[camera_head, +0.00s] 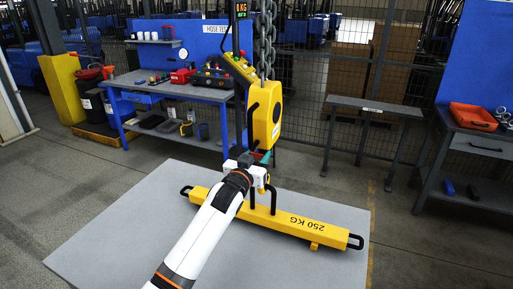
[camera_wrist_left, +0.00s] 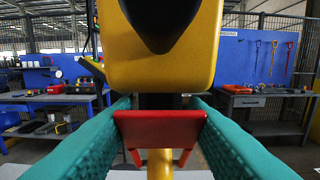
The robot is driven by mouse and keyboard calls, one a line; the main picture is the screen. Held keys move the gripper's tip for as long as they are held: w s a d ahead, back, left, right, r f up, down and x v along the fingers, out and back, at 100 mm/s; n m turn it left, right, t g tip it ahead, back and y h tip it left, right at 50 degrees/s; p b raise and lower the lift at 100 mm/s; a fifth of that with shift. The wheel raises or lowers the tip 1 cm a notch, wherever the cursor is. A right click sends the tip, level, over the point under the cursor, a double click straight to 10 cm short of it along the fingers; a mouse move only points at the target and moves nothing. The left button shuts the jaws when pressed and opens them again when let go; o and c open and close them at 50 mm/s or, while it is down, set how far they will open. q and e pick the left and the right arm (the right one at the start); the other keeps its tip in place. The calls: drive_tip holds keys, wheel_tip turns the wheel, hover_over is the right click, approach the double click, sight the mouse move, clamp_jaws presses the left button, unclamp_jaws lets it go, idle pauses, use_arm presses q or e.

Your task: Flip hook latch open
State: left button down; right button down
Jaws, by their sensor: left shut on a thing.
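A yellow hoist block (camera_head: 265,115) with a black handle hangs on a chain (camera_head: 265,45) above a yellow 250 KG bar (camera_head: 290,225). In the left wrist view, the underside of the yellow block (camera_wrist_left: 160,70) fills the top centre. Just below it is a red latch plate (camera_wrist_left: 160,125) in front of a yellow hook part (camera_wrist_left: 160,165). My left gripper (camera_head: 263,157) is at the bottom of the block. Its teal fingers are shut on the red latch, one on each side. The latch is mostly hidden in the head view. My right gripper is not in view.
The bar lies on a grey platform (camera_head: 110,255). A blue workbench (camera_head: 180,90) with tools stands behind left, a small grey table (camera_head: 375,107) behind right. An orange case (camera_head: 473,117) sits on a bench at far right. A black-and-yellow post (camera_head: 240,75) stands beside the hoist.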

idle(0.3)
use_arm(q)
drive_tip(key=c, duration=0.8)
unclamp_jaws()
drive_tip(key=shift+c, duration=0.2)
drive_tip(key=b+v, duration=0.2)
drive_tip(key=v, duration=1)
drive_tip(key=shift+b, duration=0.4)
drive_tip(key=shift+c, duration=0.2)
